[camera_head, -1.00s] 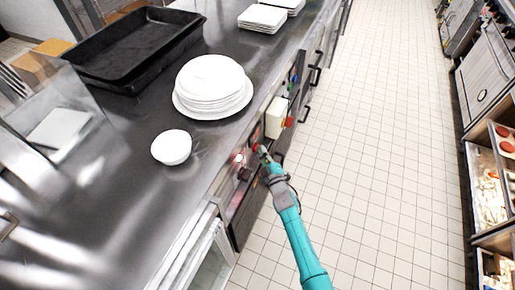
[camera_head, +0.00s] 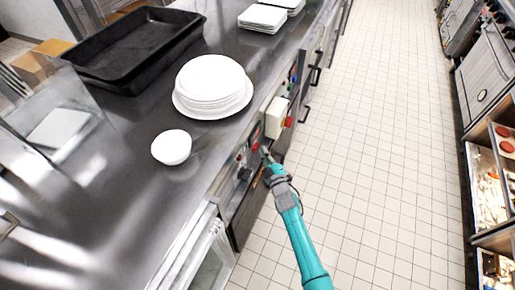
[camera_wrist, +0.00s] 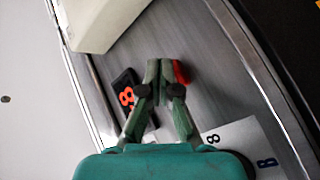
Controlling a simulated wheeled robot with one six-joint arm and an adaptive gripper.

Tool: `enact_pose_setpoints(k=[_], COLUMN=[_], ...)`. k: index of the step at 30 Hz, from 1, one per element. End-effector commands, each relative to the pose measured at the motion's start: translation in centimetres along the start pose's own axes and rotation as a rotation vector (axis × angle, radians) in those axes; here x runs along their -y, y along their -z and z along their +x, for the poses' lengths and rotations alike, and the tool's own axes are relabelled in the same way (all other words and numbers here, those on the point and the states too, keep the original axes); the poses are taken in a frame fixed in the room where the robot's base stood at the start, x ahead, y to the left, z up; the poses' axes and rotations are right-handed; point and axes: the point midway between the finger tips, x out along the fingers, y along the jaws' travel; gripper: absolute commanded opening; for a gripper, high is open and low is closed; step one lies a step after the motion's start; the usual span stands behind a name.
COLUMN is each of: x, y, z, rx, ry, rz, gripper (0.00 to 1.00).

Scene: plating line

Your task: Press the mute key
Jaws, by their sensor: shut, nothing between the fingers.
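My gripper (camera_head: 266,154) is at the front panel (camera_head: 240,183) under the counter edge, its fingers together and empty. In the wrist view the shut fingertips (camera_wrist: 161,64) point at the grey metal panel face. A red round part (camera_wrist: 182,72) shows partly behind the right-hand finger; I cannot tell whether the fingers touch it. In the head view a small red part (camera_head: 255,147) sits just left of the fingertips. No mute label is readable, so I cannot tell which part is the mute key.
A black display with orange-red digits (camera_wrist: 126,98) and a white label (camera_wrist: 240,142) flank the fingers. A cream box (camera_head: 275,117) with a red button (camera_head: 288,121) juts out nearby. A bowl (camera_head: 171,147) and stacked plates (camera_head: 212,88) stand on the counter. The tiled aisle is clear.

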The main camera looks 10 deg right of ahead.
Motion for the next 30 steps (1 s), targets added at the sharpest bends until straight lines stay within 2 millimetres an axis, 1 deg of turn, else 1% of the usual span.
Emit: enact_pose_setpoints(k=[4,16,30], x=[-0.4,-0.6,-2.5], y=[-0.3,-0.5,-2.5], z=[-0.5,-0.7,-3.5], rx=[0.000,0.001,0.001], ry=[-0.001,-0.001,-0.002], rz=[-0.001,-0.001,-0.002], gripper=[0.00,0.00,0.00])
